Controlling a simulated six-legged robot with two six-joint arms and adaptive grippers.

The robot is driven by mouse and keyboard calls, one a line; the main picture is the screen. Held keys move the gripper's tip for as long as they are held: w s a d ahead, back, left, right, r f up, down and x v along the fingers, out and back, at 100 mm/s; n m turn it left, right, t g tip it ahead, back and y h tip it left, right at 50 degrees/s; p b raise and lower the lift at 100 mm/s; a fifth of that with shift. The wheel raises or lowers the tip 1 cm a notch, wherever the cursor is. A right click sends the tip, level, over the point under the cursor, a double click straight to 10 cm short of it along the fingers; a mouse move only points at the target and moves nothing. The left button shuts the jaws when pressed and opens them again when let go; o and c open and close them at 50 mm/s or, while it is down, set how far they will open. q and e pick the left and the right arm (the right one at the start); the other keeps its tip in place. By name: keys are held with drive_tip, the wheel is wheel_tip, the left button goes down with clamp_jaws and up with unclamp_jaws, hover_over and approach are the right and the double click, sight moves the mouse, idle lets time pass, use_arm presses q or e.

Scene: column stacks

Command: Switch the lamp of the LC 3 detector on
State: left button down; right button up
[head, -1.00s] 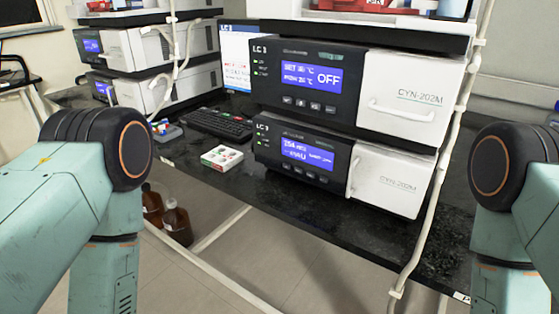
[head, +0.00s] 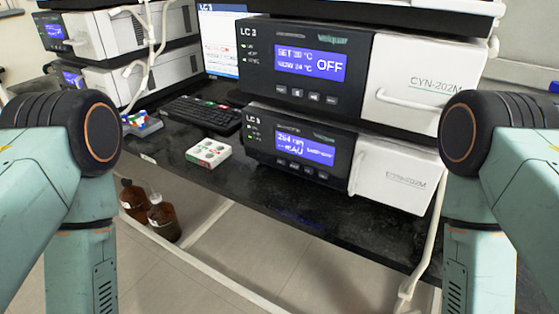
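The LC 3 stack stands on the black bench in the head view. Its lower unit (head: 286,150) has a small blue screen (head: 305,150) with a top line that looks like 254 nm and a dashed AU reading below. A row of small buttons (head: 300,169) sits under that screen. The upper LC 3 unit (head: 290,65) shows temperatures in °C and a large OFF on its screen (head: 310,65). Which unit is the detector is not plainly labelled; the lower one shows nm and AU. My two arms frame the view at left and right, and both grippers are out of sight.
A keyboard (head: 202,113) and a white box with round marks (head: 208,153) lie left of the stack. A monitor (head: 221,42) stands behind. Another stack (head: 120,45) is at the far left. Brown bottles (head: 163,218) stand below the bench. White tubing hangs near the right arm.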

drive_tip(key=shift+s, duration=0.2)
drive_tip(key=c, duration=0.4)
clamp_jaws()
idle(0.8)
